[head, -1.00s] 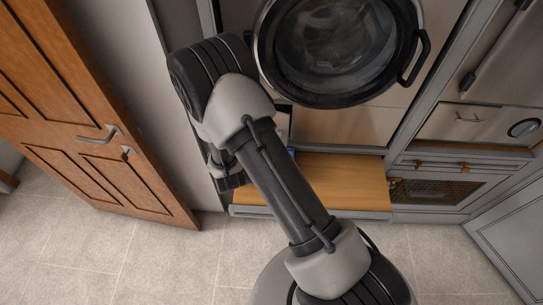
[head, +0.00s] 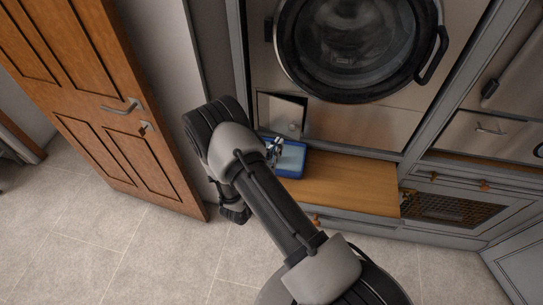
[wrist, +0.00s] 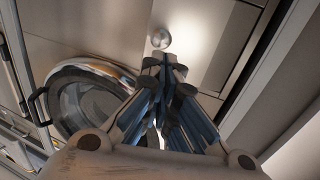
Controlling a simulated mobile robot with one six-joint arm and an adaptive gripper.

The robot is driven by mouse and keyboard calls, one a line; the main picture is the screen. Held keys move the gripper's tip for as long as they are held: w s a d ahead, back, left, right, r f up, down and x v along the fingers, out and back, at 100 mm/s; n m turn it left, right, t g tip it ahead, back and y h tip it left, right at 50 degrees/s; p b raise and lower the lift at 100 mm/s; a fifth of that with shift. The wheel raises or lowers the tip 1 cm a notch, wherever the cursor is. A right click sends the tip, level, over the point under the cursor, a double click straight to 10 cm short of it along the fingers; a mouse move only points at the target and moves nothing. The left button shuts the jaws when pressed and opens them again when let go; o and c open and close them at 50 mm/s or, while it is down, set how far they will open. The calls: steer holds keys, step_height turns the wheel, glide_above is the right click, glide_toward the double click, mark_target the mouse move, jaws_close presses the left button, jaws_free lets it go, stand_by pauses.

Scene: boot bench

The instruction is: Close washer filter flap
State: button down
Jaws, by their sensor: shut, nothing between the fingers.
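The washer filter flap (head: 280,112) is a small light metal panel with a round knob, low on the washer front, left below the round door. It stands ajar, with a dark gap along its upper edge. The knob (wrist: 161,39) and the bright flap face (wrist: 205,40) also show in the wrist view. My gripper (wrist: 166,62) is shut and empty, its fingertips just below the knob in that picture. I cannot tell whether they touch the flap. In the head view the gripper (head: 273,151) is partly hidden behind my arm, below the flap.
A blue tray (head: 298,172) sits on the wooden bench top (head: 350,184) below the flap. The round washer door (head: 439,62) is above. A wooden door (head: 85,90) stands at left. Drawers and a mesh-front basket (head: 445,207) are at right. The tiled floor at left is clear.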

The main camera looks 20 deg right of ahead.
mark_target(294, 128)
steer(key=b+x, duration=0.1)
steer(key=x, duration=0.7)
steer(key=shift+d, duration=0.1)
steer(key=d+b, duration=0.1)
steer(key=w+d+b, duration=0.1)
steer(key=d, duration=0.1)
steer(key=shift+w+d+f+b, duration=0.2)
steer(key=shift+w+d+b, duration=0.1)
steer(key=shift+d+b, duration=0.1)
steer(key=shift+w+d+r, duration=0.15)
steer(key=shift+w+d, duration=0.1)
steer(key=shift+w, duration=0.05)
